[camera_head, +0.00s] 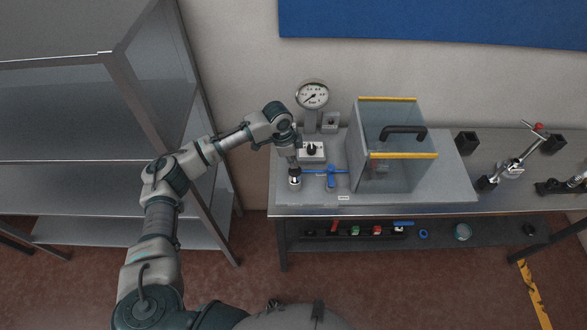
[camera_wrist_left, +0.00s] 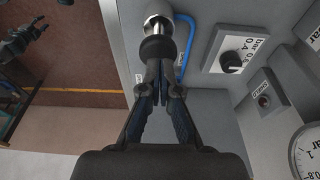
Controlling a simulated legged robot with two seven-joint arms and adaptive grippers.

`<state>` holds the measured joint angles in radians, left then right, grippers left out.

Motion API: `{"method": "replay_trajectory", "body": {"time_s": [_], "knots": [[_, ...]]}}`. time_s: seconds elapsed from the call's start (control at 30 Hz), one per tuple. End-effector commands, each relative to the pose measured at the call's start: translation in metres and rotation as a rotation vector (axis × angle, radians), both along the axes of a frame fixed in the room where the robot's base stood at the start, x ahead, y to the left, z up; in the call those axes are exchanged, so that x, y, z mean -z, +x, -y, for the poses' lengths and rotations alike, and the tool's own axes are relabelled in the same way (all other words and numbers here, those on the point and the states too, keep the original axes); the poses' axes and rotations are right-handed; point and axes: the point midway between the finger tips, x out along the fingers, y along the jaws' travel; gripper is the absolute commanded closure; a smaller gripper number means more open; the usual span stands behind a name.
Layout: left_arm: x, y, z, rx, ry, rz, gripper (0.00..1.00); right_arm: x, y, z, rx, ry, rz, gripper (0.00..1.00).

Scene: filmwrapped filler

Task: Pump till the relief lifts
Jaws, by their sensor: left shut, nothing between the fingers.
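My left gripper (camera_head: 293,168) is shut and empty, pointing down at the hand pump (camera_head: 295,183) at the bench's left front. In the left wrist view its closed fingertips (camera_wrist_left: 160,72) are at the pump's black knob (camera_wrist_left: 157,48); I cannot tell whether they touch. The pale pump body (camera_wrist_left: 158,10) is beyond the knob. A round gauge (camera_head: 313,95) stands behind, its needle toward the lower left. A white plate with a black dial (camera_head: 311,151) sits below it. A small box (camera_head: 330,122) carries a dark red lamp (camera_wrist_left: 264,101), which looks unlit. My right gripper is not identifiable.
A blue pipe and valve (camera_head: 330,174) lead from the pump toward a clear box (camera_head: 400,178) with yellow edges and a black handle. Metal fixtures (camera_head: 510,170) stand on the right. An underbench shelf (camera_head: 340,238) holds small parts. A grey rack (camera_head: 120,140) is at left.

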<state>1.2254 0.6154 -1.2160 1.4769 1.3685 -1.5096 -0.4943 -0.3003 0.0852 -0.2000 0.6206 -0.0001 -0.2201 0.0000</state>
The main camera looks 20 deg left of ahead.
Motion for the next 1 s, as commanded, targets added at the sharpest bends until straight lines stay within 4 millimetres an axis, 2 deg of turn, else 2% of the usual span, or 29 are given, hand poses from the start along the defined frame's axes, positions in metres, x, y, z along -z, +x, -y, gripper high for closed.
{"method": "replay_trajectory", "body": {"time_s": [0.23,0.7,0.87,1.0], "knots": [[0.005,0.000,0.002,0.000,0.002,-0.001,1.00,0.000,0.000,-0.008,0.003,0.010,0.000,0.61],[0.047,0.000,0.000,0.000,0.000,-0.001,1.00,0.003,0.000,-0.005,0.003,0.005,-0.001,0.61],[0.040,0.000,0.000,0.000,0.001,0.001,1.00,0.003,0.000,-0.004,0.002,0.005,-0.001,0.61],[0.023,0.001,-0.001,0.001,0.003,0.002,1.00,0.001,0.000,-0.004,0.002,0.005,-0.001,0.61]]}}
